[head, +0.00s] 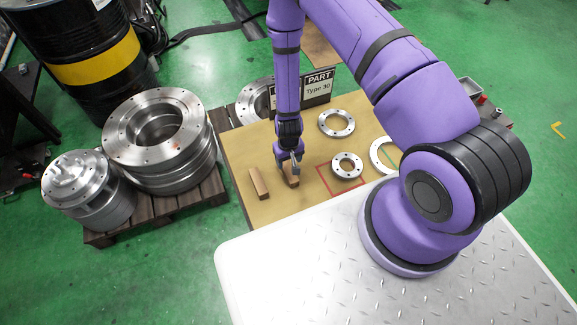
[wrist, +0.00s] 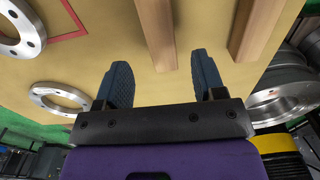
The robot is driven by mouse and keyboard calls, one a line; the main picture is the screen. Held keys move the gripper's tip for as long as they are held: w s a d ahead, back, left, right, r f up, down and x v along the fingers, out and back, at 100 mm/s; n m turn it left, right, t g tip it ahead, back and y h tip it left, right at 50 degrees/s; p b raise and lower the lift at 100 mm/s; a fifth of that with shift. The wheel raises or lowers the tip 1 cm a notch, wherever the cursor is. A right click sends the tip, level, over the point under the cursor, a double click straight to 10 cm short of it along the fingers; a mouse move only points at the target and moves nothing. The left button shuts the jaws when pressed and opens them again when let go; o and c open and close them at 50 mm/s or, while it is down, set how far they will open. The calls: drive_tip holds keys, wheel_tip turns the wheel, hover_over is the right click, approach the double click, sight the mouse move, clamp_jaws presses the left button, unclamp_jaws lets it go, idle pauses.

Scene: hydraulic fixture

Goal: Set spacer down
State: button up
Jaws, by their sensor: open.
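Two wooden bars, which look like spacers, lie on the tan board. One bar (head: 291,180) is at my gripper (head: 289,167); the other bar (head: 259,184) lies to its left. My gripper is open, pointing down, with its fingers spread. In the wrist view, the near bar (wrist: 156,32) has its end between the two blue fingertips (wrist: 161,75), with a gap showing on each side. The other bar (wrist: 257,28) is off to the right, outside the fingers. In the head view the fingers partly hide the near bar.
The tan board (head: 240,160) also carries a red square outline (head: 326,183) with a metal ring (head: 347,166) over it, and more rings (head: 337,123). A "PART Type 30" sign (head: 318,88) stands behind. Large steel flanges (head: 155,135) sit on a pallet at left.

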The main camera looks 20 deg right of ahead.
drive_tip(key=shift+r, duration=2.55)
wheel_tip(320, 180, up, 36)
drive_tip(key=t+y, duration=0.1)
drive_tip(key=t, duration=0.2)
hover_over(288, 169)
drive_tip(key=w+d, duration=0.2)
drive_tip(key=w, duration=0.2)
drive_tip(key=s+d+r, duration=0.2)
drive_tip(key=s+r, duration=0.8)
drive_tip(key=r, duration=0.5)
drive_tip(key=s+d+r+t, duration=0.1)
drive_tip(key=s+r, duration=0.3)
drive_tip(key=s, duration=0.3)
drive_tip(key=s+d+r+t+h, duration=0.1)
drive_tip(key=s+r, duration=0.3)
drive_tip(key=s, duration=0.4)
drive_tip(key=shift+s+d, duration=0.15)
drive_tip(key=shift+d, duration=0.35)
